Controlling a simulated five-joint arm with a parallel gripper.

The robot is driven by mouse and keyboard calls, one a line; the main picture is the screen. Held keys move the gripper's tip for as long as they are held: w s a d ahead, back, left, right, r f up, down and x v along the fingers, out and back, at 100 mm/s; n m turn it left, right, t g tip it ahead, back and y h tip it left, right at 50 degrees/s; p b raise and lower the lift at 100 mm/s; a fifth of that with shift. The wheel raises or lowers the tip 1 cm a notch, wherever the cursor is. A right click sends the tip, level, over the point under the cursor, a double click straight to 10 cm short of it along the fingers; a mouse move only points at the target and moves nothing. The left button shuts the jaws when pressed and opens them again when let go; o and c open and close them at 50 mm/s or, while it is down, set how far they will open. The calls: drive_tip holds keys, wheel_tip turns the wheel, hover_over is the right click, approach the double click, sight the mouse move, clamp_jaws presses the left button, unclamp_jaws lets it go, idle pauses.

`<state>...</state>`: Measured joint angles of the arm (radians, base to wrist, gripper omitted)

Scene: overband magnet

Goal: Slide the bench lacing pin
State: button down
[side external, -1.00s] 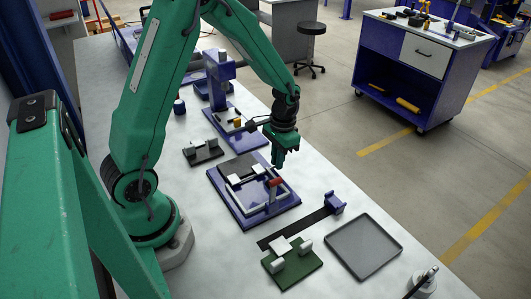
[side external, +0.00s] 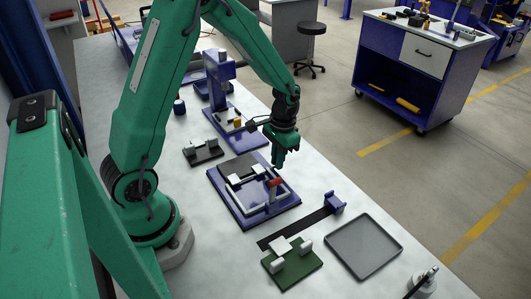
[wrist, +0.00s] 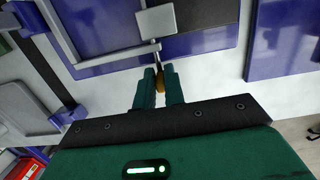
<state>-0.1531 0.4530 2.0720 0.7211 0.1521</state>
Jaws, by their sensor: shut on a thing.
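My gripper (wrist: 159,88) is shut on the yellow-brown grip of the lacing pin (wrist: 160,84) in the wrist view. The pin's thin dark shank points away from the fingers, towards a small light-grey plate (wrist: 156,22) and a grey bar on the blue bench fixture (wrist: 205,42). I cannot tell how far the shank is inserted. In the side view my gripper (side external: 279,162) points down at the far edge of the blue fixture (side external: 254,219); the pin is too small to make out there.
A red handle (side external: 274,182) stands on the fixture's grey frame. A dark belt strip (side external: 295,229), a green clamp base (side external: 292,269) and an empty grey tray (side external: 364,246) lie nearer the camera. Another blue fixture (side external: 236,125) stands behind. The bench's right edge is close.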

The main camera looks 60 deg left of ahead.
drive_tip(key=shift+w, duration=4.15)
drive_tip(key=c, duration=1.4)
unclamp_jaws()
drive_tip(key=shift+r, duration=0.15)
wheel_tip(320, 180, up, 8)
drive_tip(key=shift+w+f, duration=0.2)
drive_tip(key=shift+w, duration=0.25)
